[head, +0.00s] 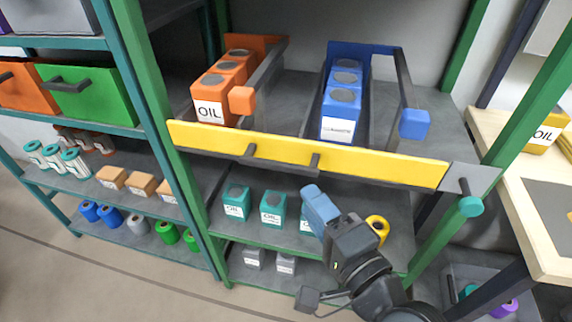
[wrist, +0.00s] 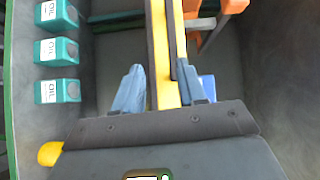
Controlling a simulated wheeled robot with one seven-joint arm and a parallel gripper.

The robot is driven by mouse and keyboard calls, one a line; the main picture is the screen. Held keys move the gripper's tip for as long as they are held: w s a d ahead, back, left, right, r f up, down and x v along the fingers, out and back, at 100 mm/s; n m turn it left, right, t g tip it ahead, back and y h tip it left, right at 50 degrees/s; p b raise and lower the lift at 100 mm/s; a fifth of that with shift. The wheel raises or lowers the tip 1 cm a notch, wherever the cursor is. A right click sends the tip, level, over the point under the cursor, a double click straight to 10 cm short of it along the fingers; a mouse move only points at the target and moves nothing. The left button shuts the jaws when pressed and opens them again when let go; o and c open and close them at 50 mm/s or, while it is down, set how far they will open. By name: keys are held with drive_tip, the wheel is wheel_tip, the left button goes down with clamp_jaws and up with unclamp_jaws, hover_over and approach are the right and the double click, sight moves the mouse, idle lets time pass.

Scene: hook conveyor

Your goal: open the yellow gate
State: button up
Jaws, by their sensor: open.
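The yellow gate (head: 380,168) is a long bar across the front of the upper shelf and looks shut. Two dark handle brackets (head: 313,164) stick out from it. At its right end is a grey plate (head: 468,180) with a teal knob (head: 470,207). My gripper (head: 317,205) is open and empty, below the gate's middle and in front of the shelf. In the wrist view my gripper (wrist: 160,66) has its blue fingers either side of the yellow gate (wrist: 160,40); I cannot tell whether they reach around it.
Orange oil boxes (head: 210,98) and blue boxes (head: 342,104) stand in lanes behind the gate. Teal oil boxes (head: 272,208) and a yellow roll (head: 378,228) sit on the shelf below. Green posts (head: 150,90) flank the rack; a pale table (head: 520,200) is at the right.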

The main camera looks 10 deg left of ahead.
sight(281, 170)
drive_tip(key=shift+y, duration=0.5)
drive_tip(key=shift+s+a+r+p+x, duration=0.15)
drive_tip(key=shift+r+x, duration=0.1)
drive_tip(key=shift+x, duration=1.45)
drive_tip(key=shift+s+a+r+p+x, duration=0.1)
drive_tip(key=shift+r+x, duration=0.15)
drive_tip(key=shift+x, duration=1.5)
drive_tip(key=shift+s+a+r+p+x, duration=0.15)
drive_tip(key=shift+r+x, duration=0.1)
drive_tip(key=shift+x, duration=1.45)
drive_tip(key=shift+c, duration=0.2)
clamp_jaws()
